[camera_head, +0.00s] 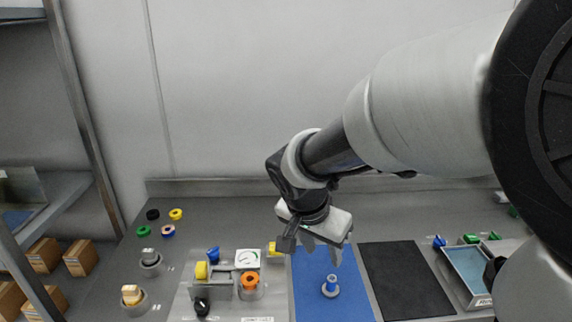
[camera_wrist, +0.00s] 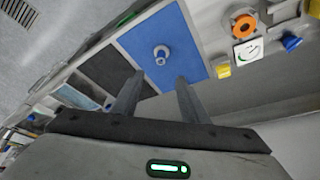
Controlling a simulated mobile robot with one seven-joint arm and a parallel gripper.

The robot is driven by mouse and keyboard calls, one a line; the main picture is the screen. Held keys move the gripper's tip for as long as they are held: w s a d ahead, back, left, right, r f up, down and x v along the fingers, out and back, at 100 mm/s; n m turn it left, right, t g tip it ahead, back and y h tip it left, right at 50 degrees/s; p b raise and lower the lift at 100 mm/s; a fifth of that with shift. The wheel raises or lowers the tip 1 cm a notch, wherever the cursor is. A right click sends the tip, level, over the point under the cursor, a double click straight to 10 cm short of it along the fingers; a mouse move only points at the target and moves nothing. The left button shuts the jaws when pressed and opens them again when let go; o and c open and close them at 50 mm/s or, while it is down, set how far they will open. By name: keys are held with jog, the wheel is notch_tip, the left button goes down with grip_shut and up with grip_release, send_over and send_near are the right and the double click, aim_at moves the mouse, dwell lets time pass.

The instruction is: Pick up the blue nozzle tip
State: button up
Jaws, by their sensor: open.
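A small blue nozzle tip (camera_head: 330,279) stands upright in a pale round ring-like base on the blue mat (camera_head: 309,265). In the wrist view the pale round piece with the nozzle tip (camera_wrist: 161,54) lies beyond my fingertips, roughly in line with the gap between them. My gripper (camera_head: 323,250) is open and empty, above the far part of the blue mat. Its two fingers also show apart in the wrist view (camera_wrist: 160,82). Nothing touches the fingers.
Left of the mat stands a panel with an orange ring (camera_head: 250,280), a white gauge (camera_head: 247,259), yellow parts and a blue lever (camera_head: 212,254). Coloured rings lie far left.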

jog(key=b, duration=0.1)
send_near(331, 278)
jog(key=x, duration=0.4)
jog(key=shift+s+f, duration=0.15)
jog(key=shift+f, duration=0.25)
jog(key=shift+b+x, duration=0.35)
jog(key=shift+x, duration=2.7)
jog(key=shift+d+r, duration=0.15)
grip_shut()
